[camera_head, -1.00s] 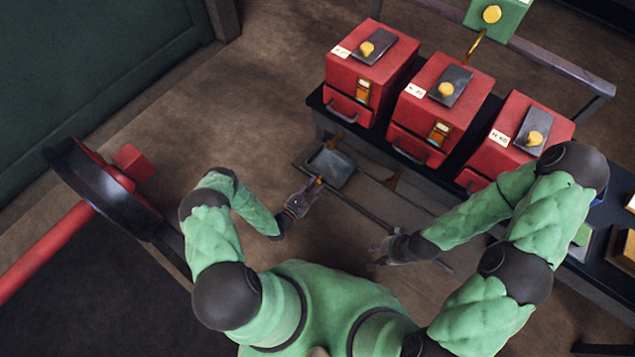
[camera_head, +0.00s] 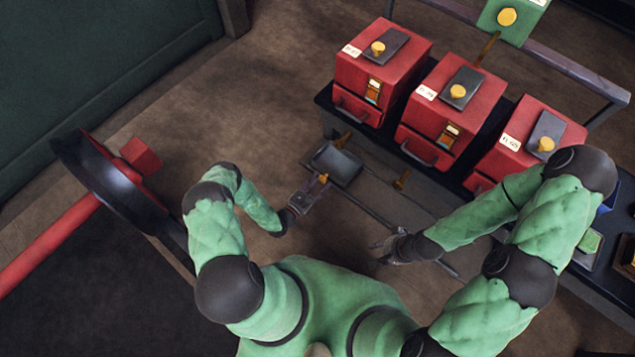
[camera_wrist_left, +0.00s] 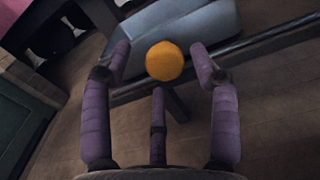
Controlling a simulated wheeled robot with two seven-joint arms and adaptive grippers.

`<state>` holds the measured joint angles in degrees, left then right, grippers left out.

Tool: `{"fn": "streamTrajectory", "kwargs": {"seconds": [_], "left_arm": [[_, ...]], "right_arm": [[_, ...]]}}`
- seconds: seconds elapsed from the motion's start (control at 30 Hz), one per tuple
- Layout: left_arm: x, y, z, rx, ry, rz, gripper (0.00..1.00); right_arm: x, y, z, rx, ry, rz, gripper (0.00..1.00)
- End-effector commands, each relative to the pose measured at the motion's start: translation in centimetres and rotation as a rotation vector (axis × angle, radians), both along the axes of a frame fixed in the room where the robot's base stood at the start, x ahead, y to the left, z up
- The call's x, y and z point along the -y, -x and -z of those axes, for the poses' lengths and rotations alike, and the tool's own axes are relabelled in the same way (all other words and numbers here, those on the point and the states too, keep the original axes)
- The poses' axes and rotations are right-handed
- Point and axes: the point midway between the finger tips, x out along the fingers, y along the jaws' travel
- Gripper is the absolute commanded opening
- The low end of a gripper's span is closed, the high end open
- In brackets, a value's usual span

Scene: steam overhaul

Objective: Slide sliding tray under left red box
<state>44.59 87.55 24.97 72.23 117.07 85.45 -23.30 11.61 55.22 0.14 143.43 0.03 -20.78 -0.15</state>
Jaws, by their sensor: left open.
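The sliding tray (camera_head: 337,163) is a shallow grey pan low in front of the left red box (camera_head: 380,72). A yellow-orange knob (camera_head: 323,178) stands at its near edge. My left gripper (camera_head: 312,188) is open at the knob. In the left wrist view, the knob (camera_wrist_left: 164,61) shows between the spread purple fingers (camera_wrist_left: 164,72), with the pale tray (camera_wrist_left: 185,28) behind it. I cannot tell whether the fingers touch the knob. My right gripper (camera_head: 380,250) looks open and empty, low to the right of the tray.
Two more red boxes (camera_head: 455,105) (camera_head: 530,140) stand on the dark bench to the right. A dark rail (camera_head: 375,212) runs from the tray toward lower right. A red bar with a black disc (camera_head: 110,185) is at the left. The brown floor left of the tray is clear.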

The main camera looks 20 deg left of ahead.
Motion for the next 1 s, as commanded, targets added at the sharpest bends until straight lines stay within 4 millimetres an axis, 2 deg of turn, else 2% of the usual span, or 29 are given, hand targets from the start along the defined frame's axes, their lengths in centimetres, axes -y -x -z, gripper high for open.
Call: {"fn": "streamTrajectory", "kwargs": {"seconds": [0.17, 0.6, 0.8, 1.0], "left_arm": [[-0.6, 1.5, 0.1, -0.003, 0.001, -0.003, 0.61], [-3.3, 8.7, 0.0, -0.003, 0.001, -0.006, 0.61], [-4.0, 10.6, 0.0, -0.002, -0.002, -0.004, 0.61], [-4.2, 11.2, 0.0, -0.001, -0.001, -0.003, 0.61]], "right_arm": [[0.0, 0.0, 0.0, 0.0, 0.0, 0.0, 0.4], [0.0, 0.0, 0.0, 0.0, 0.0, 0.0, 0.4], [0.0, 0.0, 0.0, 0.0, 0.0, 0.0, 0.4], [0.0, 0.0, 0.0, 0.0, 0.0, 0.0, 0.4]]}}
